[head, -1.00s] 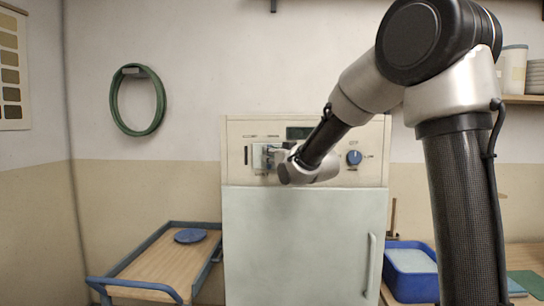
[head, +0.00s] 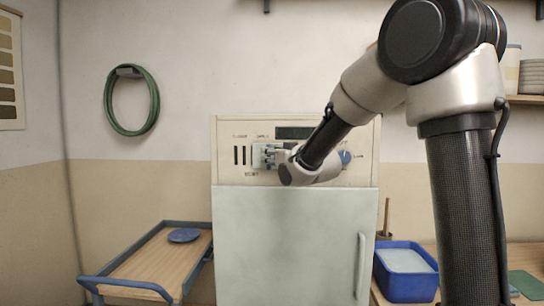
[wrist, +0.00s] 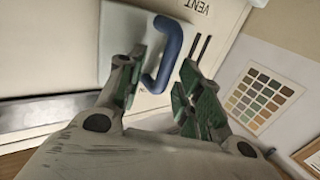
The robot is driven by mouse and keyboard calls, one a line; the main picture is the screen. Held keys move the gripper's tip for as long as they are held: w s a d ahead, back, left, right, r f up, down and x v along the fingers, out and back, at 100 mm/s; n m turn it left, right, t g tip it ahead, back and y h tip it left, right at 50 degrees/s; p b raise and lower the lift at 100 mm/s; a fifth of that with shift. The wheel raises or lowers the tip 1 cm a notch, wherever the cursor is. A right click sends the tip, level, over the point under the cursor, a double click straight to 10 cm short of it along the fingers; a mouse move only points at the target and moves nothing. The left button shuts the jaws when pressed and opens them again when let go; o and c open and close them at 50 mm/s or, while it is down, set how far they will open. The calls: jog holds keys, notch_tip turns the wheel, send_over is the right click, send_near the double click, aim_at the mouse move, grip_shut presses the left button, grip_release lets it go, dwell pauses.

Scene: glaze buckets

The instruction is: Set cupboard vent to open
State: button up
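The cupboard (head: 290,235) is a pale cabinet with a control panel on top. Its vent has a pale sliding plate (head: 257,155) beside dark upright slots (head: 239,155) on the panel's left. The plate (wrist: 118,35) carries a blue curved handle (wrist: 172,50) in the wrist view, beside two dark slots (wrist: 203,47) and upside-down "VENT" lettering. My gripper (head: 274,155) is at the plate. In the wrist view its green-padded fingers (wrist: 163,80) are apart, one on each side of the handle. I cannot tell whether either finger touches it.
A blue knob (head: 345,157), partly behind my wrist, is on the panel's right. A cart (head: 128,275) with a blue lid (head: 184,235) stands left of the cupboard. A blue tub (head: 407,286) is on the right. A green hose (head: 108,101) hangs on the wall.

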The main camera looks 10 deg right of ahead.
jog(key=v, duration=1.1)
jog(key=shift+s, duration=0.25)
jog(key=s+d+f+g+h, duration=0.2)
jog(key=s+f+g, duration=0.2)
jog(key=f, duration=0.3)
jog(key=s+d+f+g+h, duration=0.2)
jog(key=s+d+f+g, duration=0.1)
jog(key=f, duration=0.5)
jog(key=s+d+m+g, duration=0.1)
jog(key=s+d+g, duration=0.2)
jog(key=s, duration=0.9)
jog(key=s+d+m+g+h, duration=0.1)
jog(key=s+d+m+g, duration=0.1)
jog(key=s, duration=1.1)
jog(key=shift+s+d+r+g, duration=0.15)
jog(key=shift+d+r+g, duration=0.1)
jog(key=shift+d+g, duration=0.3)
